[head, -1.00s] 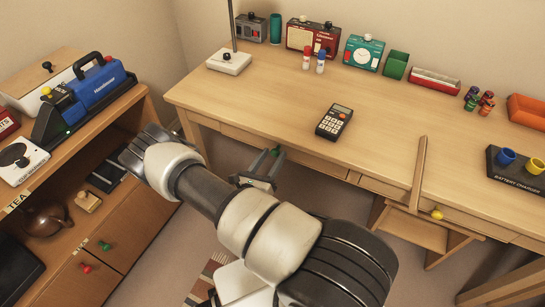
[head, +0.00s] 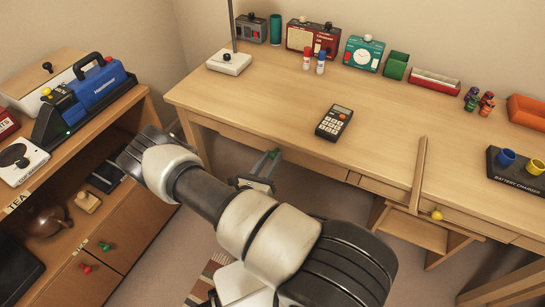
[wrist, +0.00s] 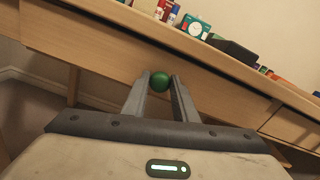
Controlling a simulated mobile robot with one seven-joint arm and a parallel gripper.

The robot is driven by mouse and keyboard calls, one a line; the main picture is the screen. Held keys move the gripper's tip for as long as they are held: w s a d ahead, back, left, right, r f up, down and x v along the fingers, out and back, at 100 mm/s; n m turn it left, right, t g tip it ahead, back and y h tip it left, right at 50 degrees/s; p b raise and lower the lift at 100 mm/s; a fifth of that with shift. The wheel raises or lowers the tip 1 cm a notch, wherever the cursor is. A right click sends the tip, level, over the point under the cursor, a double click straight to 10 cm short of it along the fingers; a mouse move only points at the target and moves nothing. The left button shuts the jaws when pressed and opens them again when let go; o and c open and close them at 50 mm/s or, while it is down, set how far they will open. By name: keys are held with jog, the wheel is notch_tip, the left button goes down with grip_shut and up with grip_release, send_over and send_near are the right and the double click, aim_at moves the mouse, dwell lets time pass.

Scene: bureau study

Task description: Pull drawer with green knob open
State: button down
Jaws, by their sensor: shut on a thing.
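The green knob (head: 274,153) sits on the front of the long desk drawer (head: 235,138), under the left part of the desktop. In the wrist view, the green knob (wrist: 160,80) is between my two grey fingertips, against the pale wooden drawer front (wrist: 105,50). My gripper (head: 265,168) is shut on the knob; its fingers also show in the wrist view (wrist: 160,86). The drawer front looks about level with the desk's front, with no clear gap.
The desktop (head: 260,105) above holds a calculator (head: 334,122) and several items along the back. A yellow knob (head: 437,215) is on another drawer at right. A low cabinet at left has a door with another green knob (head: 106,246) and a red knob (head: 87,268).

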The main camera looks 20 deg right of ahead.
jog(key=b+v, duration=0.1)
jog(key=v, duration=1.9)
jog(key=shift+s+a, duration=0.3)
jog(key=shift+f, duration=0.1)
jog(key=c, duration=1.4)
grip_release()
jog(key=shift+c, duration=0.2)
jog(key=v, duration=1.7)
jog(key=shift+s+a, duration=0.1)
jog(key=shift+a, duration=0.05)
